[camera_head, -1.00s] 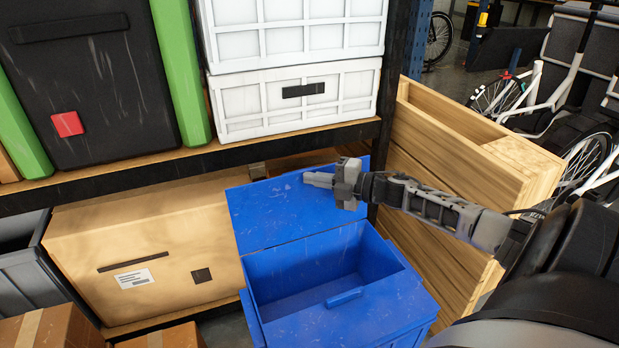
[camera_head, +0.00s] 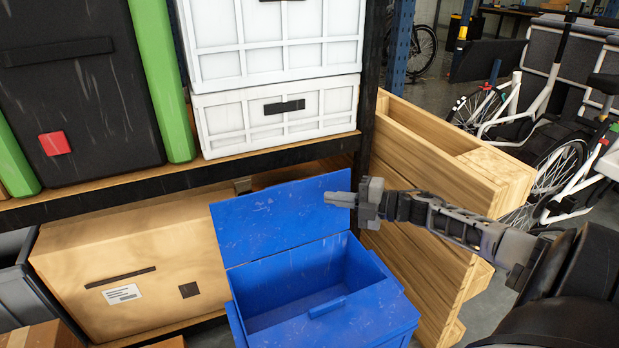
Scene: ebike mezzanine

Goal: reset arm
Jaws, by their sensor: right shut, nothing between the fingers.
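My right gripper (camera_head: 340,200) is shut and empty. Its arm comes in from the right side of the picture. The gripper shows in front of the right part of the raised lid (camera_head: 280,222) of a blue box (camera_head: 335,325); I cannot tell whether it touches the lid. The blue box stands open, and its inside looks empty. My left gripper is not in view.
A shelf (camera_head: 270,152) holds white crates (camera_head: 275,112) and a black case (camera_head: 80,95) with green sides. A large cardboard box (camera_head: 130,255) is left of the blue box. A wooden crate (camera_head: 420,170) stands at right, with bicycles (camera_head: 545,170) behind.

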